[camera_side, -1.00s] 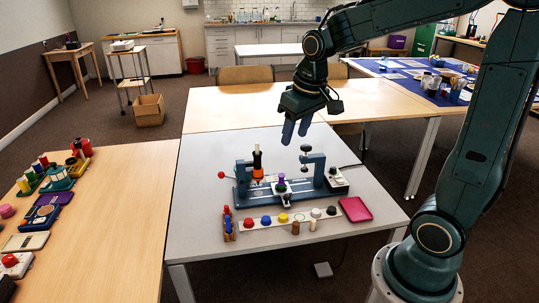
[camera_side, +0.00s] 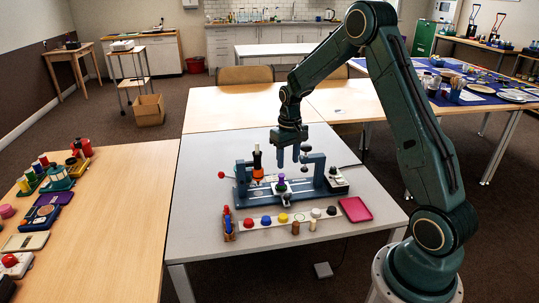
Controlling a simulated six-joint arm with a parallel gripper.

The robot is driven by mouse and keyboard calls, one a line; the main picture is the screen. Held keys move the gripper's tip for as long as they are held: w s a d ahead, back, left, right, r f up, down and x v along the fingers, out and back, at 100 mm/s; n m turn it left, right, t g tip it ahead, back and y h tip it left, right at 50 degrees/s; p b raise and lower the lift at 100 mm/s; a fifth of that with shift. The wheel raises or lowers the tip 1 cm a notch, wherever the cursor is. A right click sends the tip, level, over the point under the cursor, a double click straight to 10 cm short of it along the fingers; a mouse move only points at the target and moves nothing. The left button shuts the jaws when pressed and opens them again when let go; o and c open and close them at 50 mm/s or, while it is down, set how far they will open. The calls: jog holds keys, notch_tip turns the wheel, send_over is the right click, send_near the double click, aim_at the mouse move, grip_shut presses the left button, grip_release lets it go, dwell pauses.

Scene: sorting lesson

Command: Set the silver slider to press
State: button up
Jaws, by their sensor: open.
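A blue-grey machine (camera_side: 241,190) stands on the grey table. A small silver slider (camera_side: 286,200) sits about midway along its rail, with a purple piece (camera_side: 281,181) on it. At the left is a post with a black and orange tool (camera_side: 257,166); at the right is a second post (camera_side: 317,170) with a dark knob. Which station is the press cannot be told from here. My gripper (camera_side: 288,161) is open and empty, pointing down. In the picture it is just above the purple piece, between the two posts; its exact depth is unclear.
A strip with several coloured knobs (camera_side: 244,224) lies in front of the machine. A red-tipped lever (camera_side: 222,175) sticks out left.

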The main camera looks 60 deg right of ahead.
aim_at(287, 196)
jog(key=shift+d+f, duration=0.15)
jog(key=shift+f, duration=0.1)
jog(key=shift+f, duration=0.1)
jog(key=shift+f, duration=6.75)
jog(key=shift+c, duration=0.4)
grip_shut()
